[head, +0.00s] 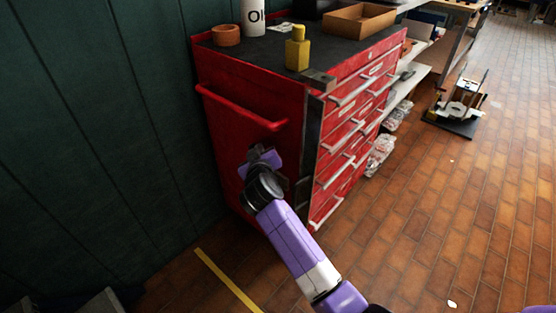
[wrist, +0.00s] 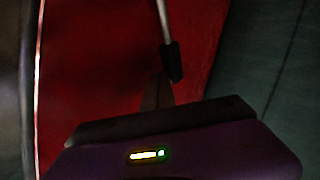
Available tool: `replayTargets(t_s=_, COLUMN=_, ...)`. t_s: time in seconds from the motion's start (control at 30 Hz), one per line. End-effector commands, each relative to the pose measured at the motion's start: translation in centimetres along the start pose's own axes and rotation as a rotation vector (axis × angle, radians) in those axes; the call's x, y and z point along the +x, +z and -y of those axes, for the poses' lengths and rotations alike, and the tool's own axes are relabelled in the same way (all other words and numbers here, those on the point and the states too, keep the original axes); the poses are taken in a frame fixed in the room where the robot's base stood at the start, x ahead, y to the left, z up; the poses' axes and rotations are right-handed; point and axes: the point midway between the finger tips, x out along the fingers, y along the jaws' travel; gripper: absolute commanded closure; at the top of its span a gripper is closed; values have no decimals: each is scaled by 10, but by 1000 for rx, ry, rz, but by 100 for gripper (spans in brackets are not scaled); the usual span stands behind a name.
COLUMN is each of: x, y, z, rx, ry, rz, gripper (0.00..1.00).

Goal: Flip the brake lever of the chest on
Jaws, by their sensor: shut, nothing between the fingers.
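The red chest (head: 250,95) stands against the dark green wall, its left side panel facing my arm. In the wrist view, the brake lever (wrist: 172,60) is a thin metal rod with a black grip at its lower end, in front of the red panel (wrist: 100,70). My gripper (wrist: 158,88) is shut and empty, with its dark fingertips just below and left of the black grip; I cannot tell whether they touch it. In the head view, my gripper (head: 264,157) is close to the side panel, and the lever cannot be made out there.
A red side handle (head: 240,108) sticks out above my gripper. A yellow bottle (head: 297,50), an orange round container (head: 226,36) and a cardboard box (head: 359,20) stand on the chest top. The brick floor to the right (head: 430,210) is mostly clear.

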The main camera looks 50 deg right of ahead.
Motion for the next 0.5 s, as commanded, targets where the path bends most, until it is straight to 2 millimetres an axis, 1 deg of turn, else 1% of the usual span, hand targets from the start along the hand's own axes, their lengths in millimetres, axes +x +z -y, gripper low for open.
replayTargets(t_s=0.5, x=4, y=-3, z=3, rx=0, ry=0, rz=-1, gripper=100)
